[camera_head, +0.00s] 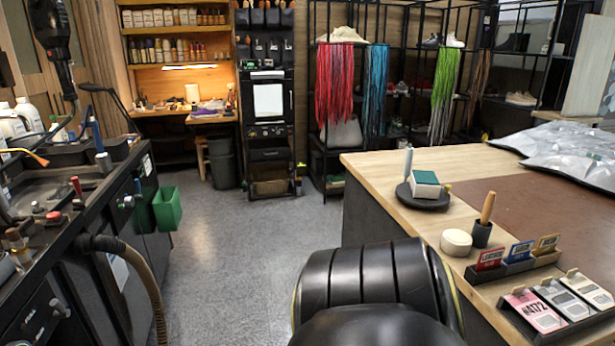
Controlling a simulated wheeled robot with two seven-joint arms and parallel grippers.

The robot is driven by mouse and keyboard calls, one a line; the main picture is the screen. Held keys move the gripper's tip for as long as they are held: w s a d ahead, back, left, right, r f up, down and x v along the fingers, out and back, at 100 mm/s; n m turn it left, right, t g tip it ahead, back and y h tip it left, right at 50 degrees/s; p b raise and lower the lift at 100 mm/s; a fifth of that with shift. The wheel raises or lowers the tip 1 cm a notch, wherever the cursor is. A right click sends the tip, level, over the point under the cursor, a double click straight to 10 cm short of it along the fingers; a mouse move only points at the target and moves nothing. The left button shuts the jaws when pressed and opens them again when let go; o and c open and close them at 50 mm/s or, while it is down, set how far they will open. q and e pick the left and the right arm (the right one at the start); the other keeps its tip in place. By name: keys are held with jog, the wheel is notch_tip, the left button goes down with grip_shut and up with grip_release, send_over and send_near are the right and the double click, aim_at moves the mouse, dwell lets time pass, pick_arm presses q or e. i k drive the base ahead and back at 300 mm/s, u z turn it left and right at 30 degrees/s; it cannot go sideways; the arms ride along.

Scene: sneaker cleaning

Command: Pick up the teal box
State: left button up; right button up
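A small box with a teal top and pale sides (425,178) sits on a round black stand (424,200) at the left edge of the wooden-topped table. It is the nearest match to the teal box; its sides look white or cream. A pale upright cylinder (408,162) stands beside it on the stand. Neither of my grippers shows in the head view, so I cannot see whether they are open or shut.
The table (380,163) also bears a cream round pot (456,242), a wooden-handled tool in a dark cup (487,207), card holders and silvery bags (570,145). A green bin (167,208) hangs on the left bench. The grey floor (235,255) between is clear.

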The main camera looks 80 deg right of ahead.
aim_at(424, 184)
jog(key=z, duration=2.2)
jog(key=i, duration=2.1)
jog(key=z, duration=0.3)
